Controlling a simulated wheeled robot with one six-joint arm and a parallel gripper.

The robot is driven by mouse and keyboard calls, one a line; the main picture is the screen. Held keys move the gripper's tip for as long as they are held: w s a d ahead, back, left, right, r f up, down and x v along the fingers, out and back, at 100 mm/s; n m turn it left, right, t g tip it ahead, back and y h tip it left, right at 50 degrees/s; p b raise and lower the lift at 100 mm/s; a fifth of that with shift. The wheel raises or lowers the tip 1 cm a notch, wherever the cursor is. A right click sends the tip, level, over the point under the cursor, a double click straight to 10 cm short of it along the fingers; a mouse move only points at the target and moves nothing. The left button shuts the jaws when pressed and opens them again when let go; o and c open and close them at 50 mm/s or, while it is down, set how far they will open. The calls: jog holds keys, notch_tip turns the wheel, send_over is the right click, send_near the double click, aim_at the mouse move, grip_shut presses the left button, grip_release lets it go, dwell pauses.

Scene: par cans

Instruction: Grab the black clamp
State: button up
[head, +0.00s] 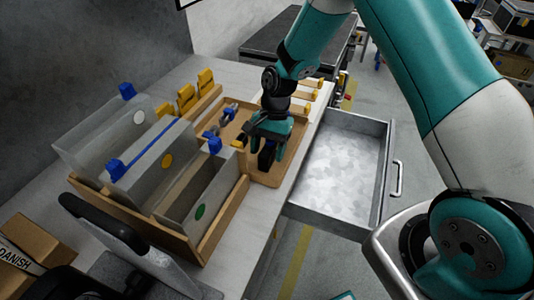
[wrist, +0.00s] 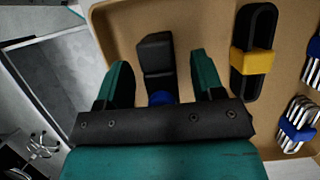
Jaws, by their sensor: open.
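The black clamp (wrist: 155,52), a blocky dark piece with a blue part (wrist: 160,98) at its near end, lies in the tan tray (wrist: 205,22). In the wrist view it sits between the two teal fingers of my gripper (wrist: 160,62), with a gap on each side. My gripper is open and holds nothing. In the head view my gripper (head: 268,150) reaches down into the tray (head: 292,168) and mostly hides the clamp. How far the fingertips are above the tray floor is hard to tell.
Right of the clamp in the wrist view lie a black loop with a yellow band (wrist: 252,62) and silver pieces with blue bands (wrist: 298,125). In the head view, a wooden rack with grey panels (head: 205,235) stands at left, and an open, empty drawer (head: 340,165) at right.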

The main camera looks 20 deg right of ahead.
jog(key=shift+f, duration=0.1)
jog(key=c, duration=1.1)
